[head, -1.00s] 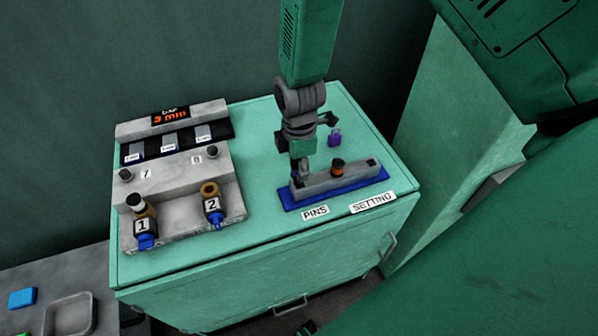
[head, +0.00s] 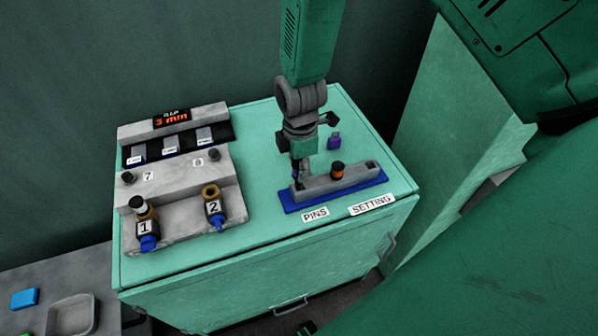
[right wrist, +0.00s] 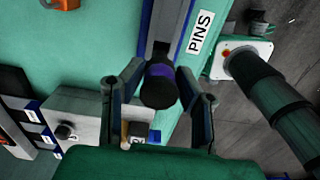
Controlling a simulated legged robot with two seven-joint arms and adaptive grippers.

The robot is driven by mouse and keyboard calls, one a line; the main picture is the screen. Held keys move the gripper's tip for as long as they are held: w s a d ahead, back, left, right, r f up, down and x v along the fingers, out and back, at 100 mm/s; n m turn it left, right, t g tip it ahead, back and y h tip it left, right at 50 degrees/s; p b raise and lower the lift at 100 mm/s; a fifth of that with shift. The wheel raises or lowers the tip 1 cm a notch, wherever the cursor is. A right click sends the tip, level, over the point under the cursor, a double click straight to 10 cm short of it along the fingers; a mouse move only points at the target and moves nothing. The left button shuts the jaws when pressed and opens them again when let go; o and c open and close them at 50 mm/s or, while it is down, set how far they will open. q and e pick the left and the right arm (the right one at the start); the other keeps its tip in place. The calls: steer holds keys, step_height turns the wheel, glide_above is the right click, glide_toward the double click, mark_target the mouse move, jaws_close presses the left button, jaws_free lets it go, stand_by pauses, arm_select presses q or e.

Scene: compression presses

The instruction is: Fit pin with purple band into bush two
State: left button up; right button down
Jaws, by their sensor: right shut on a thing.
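My right gripper (head: 302,176) points down at the left end of the grey pin rack (head: 352,181). In the right wrist view its fingers (right wrist: 160,100) are shut on a dark-topped pin with a purple band (right wrist: 160,72). The pin is over or in the rack's end; I cannot tell if its lower part is still seated. Bush two (head: 210,192) is a brass ring, open at the top, in the holder marked 2 on the press at the left. My left gripper is not in view.
A pin with an orange band (head: 337,170) stands in the rack's middle. A small purple object (head: 334,141) stands behind the rack. The green top between press and rack is clear. A grey tray (head: 70,315) lies lower left.

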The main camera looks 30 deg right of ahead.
steer(key=shift+r+p, duration=1.65)
steer(key=shift+r, duration=0.3)
